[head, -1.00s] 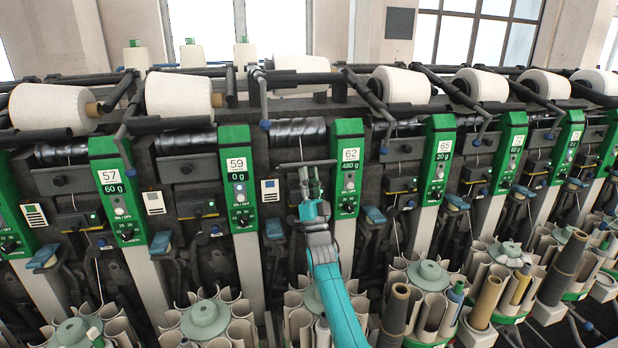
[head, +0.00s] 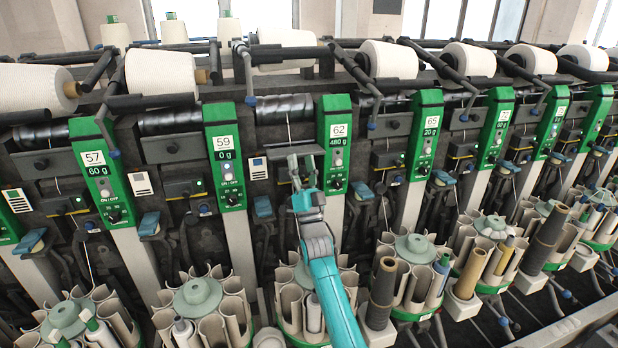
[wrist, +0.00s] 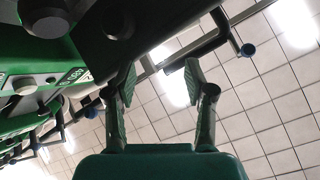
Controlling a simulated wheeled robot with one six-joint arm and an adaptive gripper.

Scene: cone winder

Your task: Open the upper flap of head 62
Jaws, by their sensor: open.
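I cannot clearly tell the upper flap's edges there. My gripper is open and empty, just left of the panel's lower half. In the wrist view my gripper (wrist: 159,78) has its two fingers apart with nothing between them. A dark part with a round knob (wrist: 117,22) lies above the left finger; a green panel (wrist: 45,85) is at left.
The green panel of head 59 (head: 226,160) is to the left and that of head 65 (head: 428,130) to the right. A yarn package (head: 287,45) lies above head 62. Magazines with tubes (head: 300,295) stand below. Bars with blue ends (wrist: 240,45) cross the wrist view.

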